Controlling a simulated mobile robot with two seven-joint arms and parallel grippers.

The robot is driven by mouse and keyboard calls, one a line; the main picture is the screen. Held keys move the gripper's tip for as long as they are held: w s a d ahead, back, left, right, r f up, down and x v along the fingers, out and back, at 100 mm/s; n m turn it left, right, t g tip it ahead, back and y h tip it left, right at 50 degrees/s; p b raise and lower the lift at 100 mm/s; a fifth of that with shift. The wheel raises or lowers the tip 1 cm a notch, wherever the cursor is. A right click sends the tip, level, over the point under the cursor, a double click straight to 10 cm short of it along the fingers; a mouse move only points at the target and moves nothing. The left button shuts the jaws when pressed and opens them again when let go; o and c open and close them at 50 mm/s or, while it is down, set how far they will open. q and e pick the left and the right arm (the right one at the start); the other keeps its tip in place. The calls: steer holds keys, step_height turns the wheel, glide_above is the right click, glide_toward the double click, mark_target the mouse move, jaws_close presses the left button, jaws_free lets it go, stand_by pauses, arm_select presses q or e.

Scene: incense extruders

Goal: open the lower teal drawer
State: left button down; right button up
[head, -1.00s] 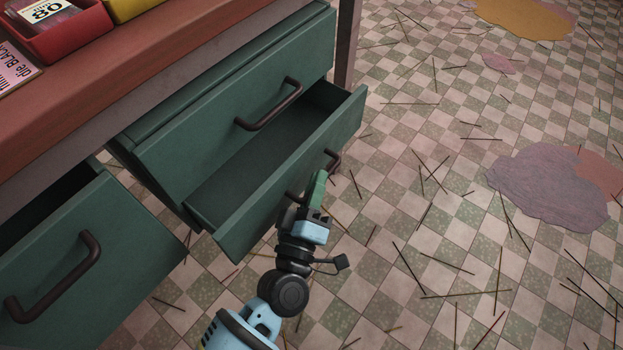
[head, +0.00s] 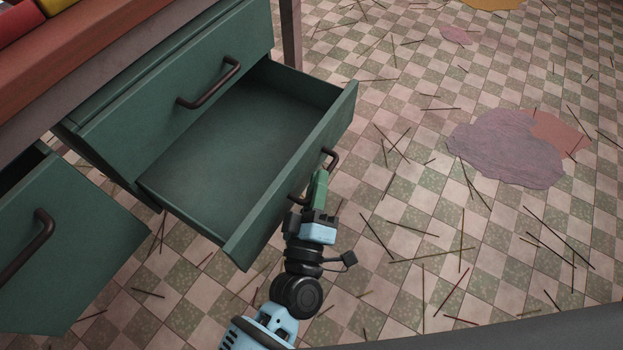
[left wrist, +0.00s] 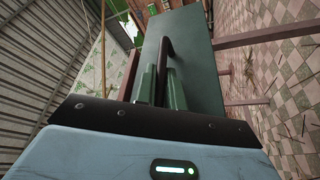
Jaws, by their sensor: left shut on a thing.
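The lower teal drawer (head: 235,150) stands well out of the cabinet, and its bare interior floor shows in the head view. My left gripper (head: 318,187) is at its front, shut on the dark drawer handle (head: 331,157). In the left wrist view the green fingers (left wrist: 160,88) close around the handle (left wrist: 166,52), with the teal drawer front (left wrist: 196,70) behind. The upper teal drawer (head: 165,95) above it is shut, with its own dark handle (head: 210,84). My right gripper is not in view.
Another teal drawer (head: 70,235) stands open at the left. A wooden worktop edge (head: 90,50) with bins is at the upper left. The tiled floor at the right is open, with scattered incense sticks and a purple patch (head: 505,148).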

arm_select(q)
steer(key=shift+d, duration=0.1)
steer(key=c, duration=1.5)
jaws_free()
steer(key=shift+s, duration=0.15)
